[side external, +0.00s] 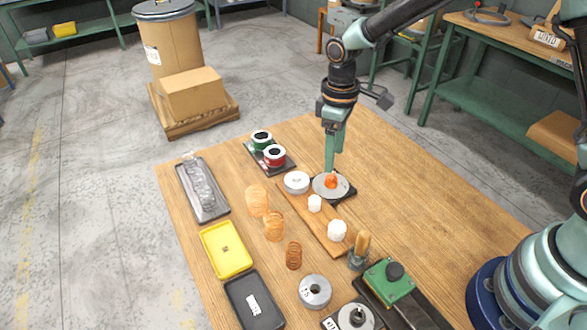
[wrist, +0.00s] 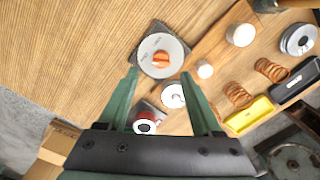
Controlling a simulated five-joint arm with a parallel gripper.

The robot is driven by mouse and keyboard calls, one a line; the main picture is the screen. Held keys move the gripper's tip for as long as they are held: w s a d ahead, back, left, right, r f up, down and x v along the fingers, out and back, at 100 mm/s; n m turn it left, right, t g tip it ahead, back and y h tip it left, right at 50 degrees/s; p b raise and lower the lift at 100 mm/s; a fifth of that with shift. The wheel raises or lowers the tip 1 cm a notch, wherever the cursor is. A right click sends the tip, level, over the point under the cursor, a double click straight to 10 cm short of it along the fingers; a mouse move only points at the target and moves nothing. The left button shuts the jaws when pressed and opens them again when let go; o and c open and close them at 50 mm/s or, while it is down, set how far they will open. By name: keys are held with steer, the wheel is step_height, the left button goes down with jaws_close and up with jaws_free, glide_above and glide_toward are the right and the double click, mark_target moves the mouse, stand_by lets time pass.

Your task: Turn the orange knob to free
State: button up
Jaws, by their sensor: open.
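The orange knob (side external: 331,181) sits in the middle of a round grey dial (side external: 322,190) on a dark square base, near the centre of the wooden table. In the wrist view the orange knob (wrist: 160,59) and its pale dial (wrist: 149,67) lie just beyond my fingertips. Marks on the dial are too small to read. My gripper (side external: 334,162) points down just above the knob, and one fingertip overlaps it in the side view. In the wrist view my gripper (wrist: 160,74) is open, its two green fingers apart with nothing between the tips. I cannot tell whether a finger touches the knob.
A wooden board (side external: 318,226) with white cylinders runs close by the dial's front. Red (side external: 274,155) and green (side external: 261,140) spools stand to its left. Copper springs (side external: 274,228), a yellow tray (side external: 226,249) and a green box (side external: 389,281) lie farther off. The table right of the dial is clear.

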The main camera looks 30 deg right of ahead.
mark_target(333, 174)
step_height(333, 174, up, 6)
steer(key=shift+f, duration=0.2)
steer(key=s+d+r+m+t, duration=0.5)
steer(key=s+d+r+m, duration=0.2)
steer(key=s+d+r, duration=0.3)
steer(key=s+r, duration=0.1)
steer(key=s, duration=0.1)
steer(key=shift+s+d+t, duration=0.25)
steer(key=shift+s+t, duration=0.1)
steer(key=shift+t, duration=0.05)
